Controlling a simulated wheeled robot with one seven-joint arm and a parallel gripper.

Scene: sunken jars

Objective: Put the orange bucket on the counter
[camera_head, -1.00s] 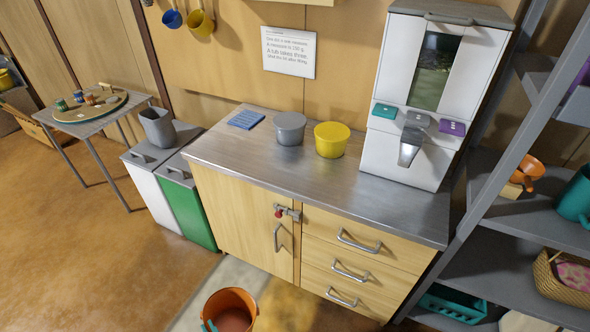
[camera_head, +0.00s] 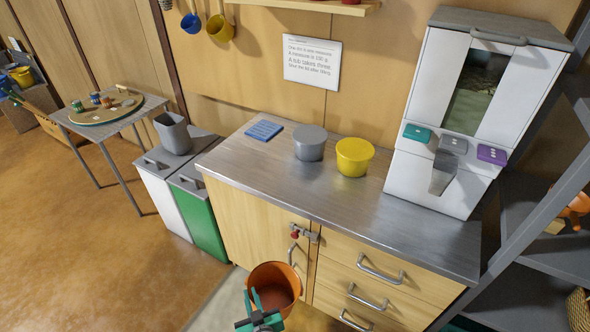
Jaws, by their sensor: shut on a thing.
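The orange bucket (camera_head: 274,283) is at the bottom middle, in front of the counter's cabinet door, with its open mouth facing up towards me. My gripper (camera_head: 258,305), with teal fingers, is at the bucket's near left rim and shut on it. The bucket's lower part is cut off or hidden. The counter (camera_head: 340,205) has a grey metal top, and the bucket appears lower than that top, in front of it.
On the counter stand a grey tub (camera_head: 309,146), a yellow tub (camera_head: 353,158), a blue pad (camera_head: 264,131) and a white dispenser (camera_head: 450,120). The front middle of the top is clear. Bins (camera_head: 190,195) stand left, a grey shelf (camera_head: 545,225) right.

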